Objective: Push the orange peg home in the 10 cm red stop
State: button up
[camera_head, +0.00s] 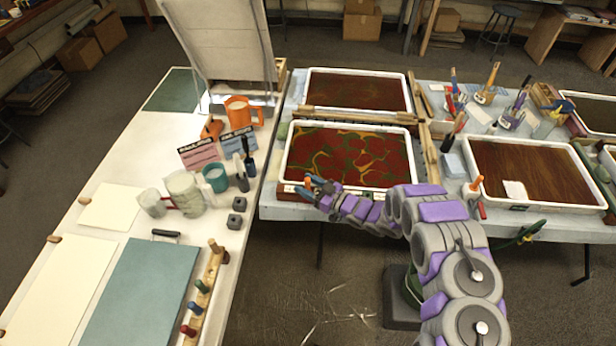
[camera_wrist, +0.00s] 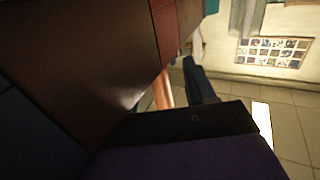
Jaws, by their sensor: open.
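My gripper (camera_head: 310,188) is open at the front left corner of the near marbling tray (camera_head: 290,165), low over the table edge. An upright orange peg (camera_head: 307,182) shows between or right beside its blue fingers. In the wrist view, an orange shaft (camera_wrist: 162,92) stands just left of a dark blue finger (camera_wrist: 197,80). A large red-brown surface covers the left of that view; I cannot tell whether it is the stop. The peg's lower end and its seat are hidden, and contact with the fingers cannot be told. Another orange-topped peg (camera_head: 476,183) stands at the right tray's front left corner.
Wooden bars (camera_head: 352,116) lie between the two middle trays. A peg rack (camera_head: 205,290) with coloured pegs, two dark blocks and mugs stand on the left table (camera_head: 105,175). A green hose-like thing (camera_head: 525,235) hangs at the right table's front edge.

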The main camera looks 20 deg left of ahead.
jog(key=p+v, duration=0.2)
jog(key=v, duration=1.5)
jog(key=shift+d, duration=0.2)
jog(key=shift+s, duration=0.1)
